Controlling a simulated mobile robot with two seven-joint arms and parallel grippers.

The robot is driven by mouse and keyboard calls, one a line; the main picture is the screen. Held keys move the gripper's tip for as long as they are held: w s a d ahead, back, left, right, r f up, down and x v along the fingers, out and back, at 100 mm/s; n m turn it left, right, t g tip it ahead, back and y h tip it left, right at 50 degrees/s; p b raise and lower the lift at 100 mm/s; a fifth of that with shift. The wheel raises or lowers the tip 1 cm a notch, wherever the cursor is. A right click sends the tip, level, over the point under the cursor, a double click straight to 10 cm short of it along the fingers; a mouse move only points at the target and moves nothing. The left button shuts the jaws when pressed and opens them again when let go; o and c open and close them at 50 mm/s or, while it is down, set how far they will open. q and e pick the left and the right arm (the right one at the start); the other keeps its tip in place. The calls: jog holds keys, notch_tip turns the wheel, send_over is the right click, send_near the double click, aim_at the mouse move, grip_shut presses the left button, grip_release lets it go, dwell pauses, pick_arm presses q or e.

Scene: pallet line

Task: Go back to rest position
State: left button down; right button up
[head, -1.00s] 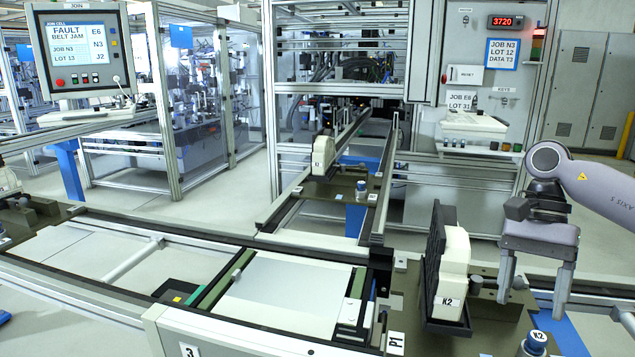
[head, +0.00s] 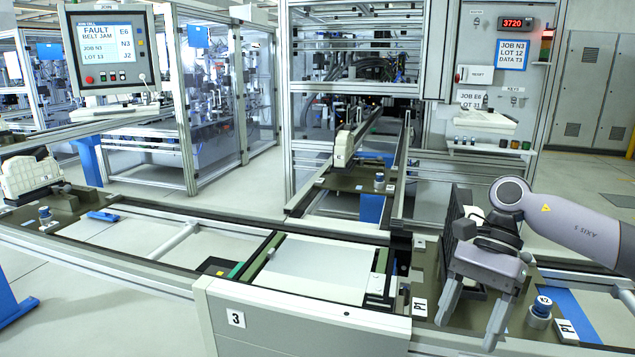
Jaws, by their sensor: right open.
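My right gripper (head: 466,330) is at the lower right, fingers pointing down and spread apart, with nothing seen between them. It hangs in front of a dark-faced, cream-backed part (head: 461,222) on the right pallet plate (head: 428,270) and hides much of it. I cannot tell whether it touches the part. My left gripper is not in view.
A conveyor frame (head: 250,228) crosses the front, with panel 3 (head: 290,315) nearest. A cream part (head: 30,174) sits on a pallet at left, another (head: 344,148) on the middle belt. The fault screen (head: 108,50) is upper left. Open floor (head: 245,195) lies behind the conveyor.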

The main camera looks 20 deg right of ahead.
jog(key=w+a+f+m+t+y, duration=0.25)
jog(key=a+m+t+y, duration=0.3)
jog(key=a+m, duration=0.5)
jog(key=w+a+f+m+t+y, duration=0.3)
jog(key=a+m+y, duration=0.45)
jog(key=a, duration=0.65)
jog(key=d+f+m+t+h, duration=0.4)
jog(key=f+m+t+h, duration=0.75)
jog(key=m, duration=1.45)
jog(key=s+d+f+m+g+h, duration=0.3)
jog(key=s+f+m+g+h, duration=0.3)
jog(key=s+f+m, duration=0.4)
notch_tip(320, 180, down, 3)
jog(key=shift+s+d+f+g, duration=0.2)
jog(key=shift+s+g, duration=0.1)
jog(key=shift+s, duration=0.7)
jog(key=c, duration=0.5)
